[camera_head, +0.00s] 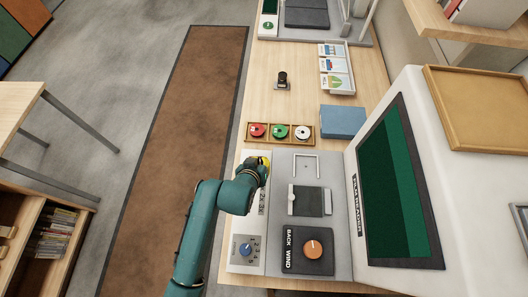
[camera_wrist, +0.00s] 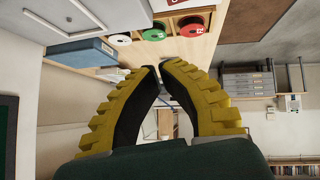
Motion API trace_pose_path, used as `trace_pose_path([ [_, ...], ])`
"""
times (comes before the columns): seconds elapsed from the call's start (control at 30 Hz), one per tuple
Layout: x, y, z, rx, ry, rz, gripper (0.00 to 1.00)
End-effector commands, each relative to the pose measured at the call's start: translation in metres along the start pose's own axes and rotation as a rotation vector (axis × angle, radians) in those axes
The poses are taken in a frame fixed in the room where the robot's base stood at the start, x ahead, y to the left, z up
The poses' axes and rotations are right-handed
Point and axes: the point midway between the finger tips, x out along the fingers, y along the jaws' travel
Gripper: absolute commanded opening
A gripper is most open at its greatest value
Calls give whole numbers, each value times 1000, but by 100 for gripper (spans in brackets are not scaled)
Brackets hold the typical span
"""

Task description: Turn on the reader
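The reader (camera_head: 415,90) is a large white machine at the right of the head view, with a dark green screen (camera_head: 393,190) in a black frame. On its grey base are an orange knob (camera_head: 313,249) on a black panel marked "BACK WIND" and a small film stage (camera_head: 308,201). A pale control strip at the left edge carries a blue knob (camera_head: 246,249) with markings around it. My gripper (camera_head: 265,162) is over the upper end of this strip, which my arm partly hides. In the wrist view its yellow-and-black fingers (camera_wrist: 159,69) nearly meet at the tips, with nothing seen between them.
A wooden tray (camera_head: 279,144) holds red, green and white reels just beyond my gripper. A blue box (camera_head: 343,121), a small black object (camera_head: 282,80) and a card rack (camera_head: 336,68) stand farther along the table. Open floor with a brown rug (camera_head: 175,140) lies left.

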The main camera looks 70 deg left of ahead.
Motion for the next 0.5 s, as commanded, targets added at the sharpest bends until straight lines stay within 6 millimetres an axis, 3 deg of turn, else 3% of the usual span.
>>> trace_pose_path([
  [0.03, 7, -13, 7, -18, -1, -19, 0],
  [0.1, 8, -20, 5, -30, 2, -30, 0],
  [0.5, 12, -21, 4, -30, 2, -31, 0],
])
